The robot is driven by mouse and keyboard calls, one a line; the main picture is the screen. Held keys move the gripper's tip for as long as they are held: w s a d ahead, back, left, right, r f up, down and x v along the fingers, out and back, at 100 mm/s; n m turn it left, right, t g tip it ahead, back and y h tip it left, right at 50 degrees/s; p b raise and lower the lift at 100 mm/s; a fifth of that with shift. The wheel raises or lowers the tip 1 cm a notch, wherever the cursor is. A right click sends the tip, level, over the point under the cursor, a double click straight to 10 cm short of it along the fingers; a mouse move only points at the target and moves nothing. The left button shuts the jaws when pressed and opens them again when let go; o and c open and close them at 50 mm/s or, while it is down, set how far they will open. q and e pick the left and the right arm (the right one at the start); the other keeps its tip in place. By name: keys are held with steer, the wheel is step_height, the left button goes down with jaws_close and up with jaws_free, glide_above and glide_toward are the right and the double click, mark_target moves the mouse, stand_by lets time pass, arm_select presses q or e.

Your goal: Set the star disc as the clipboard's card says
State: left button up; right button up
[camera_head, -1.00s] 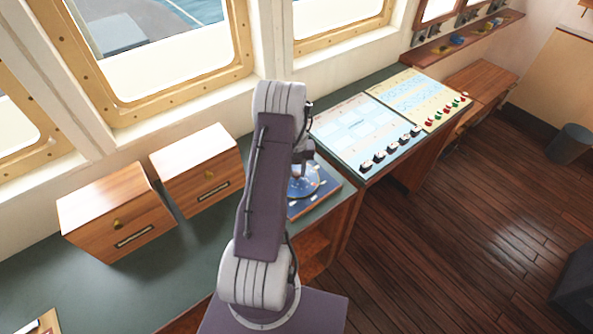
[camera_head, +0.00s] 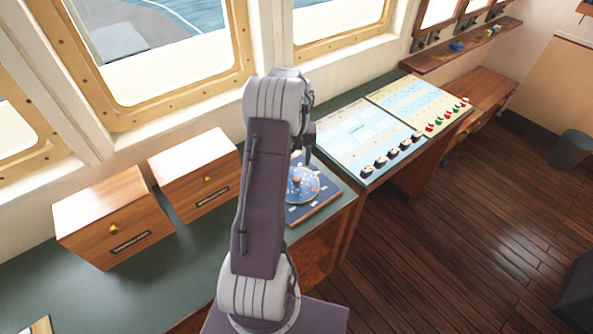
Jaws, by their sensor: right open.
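The star disc (camera_head: 303,184) is a round blue disc with a pale centre on a dark blue square board. The board lies on the green counter, and my right arm hides its left part. My right gripper (camera_head: 309,152) shows as a dark shape just beyond the disc's upper edge, apart from it in the picture. It is open and looks empty, though my arm partly hides it. The corner of what looks like the clipboard (camera_head: 42,326) shows at the bottom left; its card cannot be read. My left gripper is out of view.
Two wooden drawer boxes (camera_head: 115,217) and (camera_head: 195,176) stand on the counter (camera_head: 165,285) left of my arm. A blue panel (camera_head: 362,138) with black knobs and a yellow panel (camera_head: 420,103) with coloured knobs lie to the right. Windows rise behind.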

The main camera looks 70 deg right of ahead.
steer(key=shift+r, duration=0.35)
